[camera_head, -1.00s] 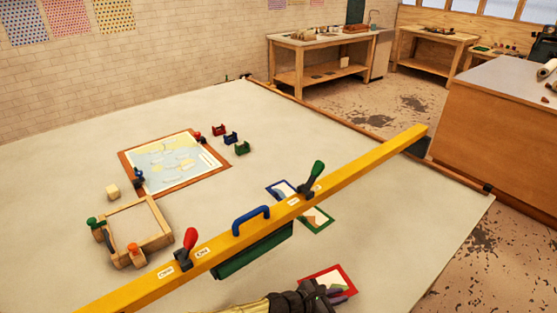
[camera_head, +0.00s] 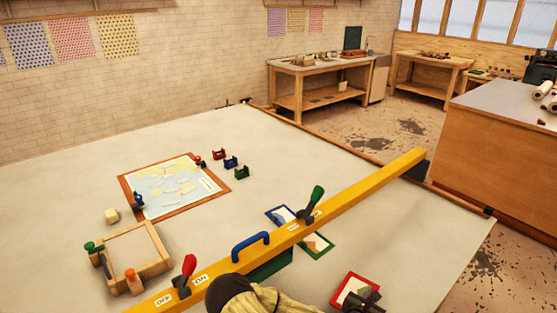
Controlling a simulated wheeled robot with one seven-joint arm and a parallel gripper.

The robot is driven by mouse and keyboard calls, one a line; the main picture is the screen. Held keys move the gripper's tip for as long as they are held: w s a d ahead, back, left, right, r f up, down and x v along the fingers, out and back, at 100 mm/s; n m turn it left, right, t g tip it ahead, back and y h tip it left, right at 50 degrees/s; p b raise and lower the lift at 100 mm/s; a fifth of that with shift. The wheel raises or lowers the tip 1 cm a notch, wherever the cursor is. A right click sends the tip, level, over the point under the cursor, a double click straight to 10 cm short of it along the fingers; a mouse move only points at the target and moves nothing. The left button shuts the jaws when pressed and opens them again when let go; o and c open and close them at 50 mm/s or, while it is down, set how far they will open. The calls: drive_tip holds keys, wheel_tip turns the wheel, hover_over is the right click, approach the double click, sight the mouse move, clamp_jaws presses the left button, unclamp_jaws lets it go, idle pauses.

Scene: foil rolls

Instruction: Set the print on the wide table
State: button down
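A small red-bordered print (camera_head: 346,288) shows at the bottom of the view, to the right of the yellow bar. My gripper (camera_head: 365,297), dark and seen from behind, covers its lower right part. The print has shifted along with the gripper, so it appears held; the fingertips themselves are hidden. Whether the print touches the surface below I cannot tell. The wide table (camera_head: 70,195) has a large pale top. On it lie a green-bordered print (camera_head: 317,246), a blue-bordered print (camera_head: 280,214) partly behind the bar, and a larger print (camera_head: 172,188) in a brown frame.
A yellow bar (camera_head: 365,190) with a blue handle (camera_head: 250,245) and red and green levers crosses the table diagonally. A wooden frame (camera_head: 135,255) with clamps stands at left. Small red, blue and green holders (camera_head: 231,162) stand near the middle. The table's right part is clear.

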sight(347, 290)
drive_tip(key=shift+w+a+f+n+t+y, duration=0.2)
drive_tip(key=shift+w+a+n+t+y, duration=0.1)
drive_tip(key=shift+n+y, duration=0.15)
drive_tip(key=shift+w+a+f+n+t+y, duration=0.15)
drive_tip(key=shift+n+t+y, duration=0.15)
drive_tip(key=shift+n+y, duration=0.15)
drive_tip(key=a+n+y, duration=0.1)
drive_tip(key=w+a+n+t+y+b, duration=0.1)
drive_tip(key=n+y, duration=0.1)
drive_tip(key=a+f+n+y+b, duration=0.1)
drive_tip(key=y, duration=0.1)
drive_tip(key=shift+w+a+t, duration=0.25)
drive_tip(key=shift+w+t, duration=0.05)
drive_tip(key=shift+w+a+r+n+y, duration=0.1)
drive_tip(key=shift+w+a+n+y, duration=0.05)
drive_tip(key=shift+a+n+y, duration=0.7)
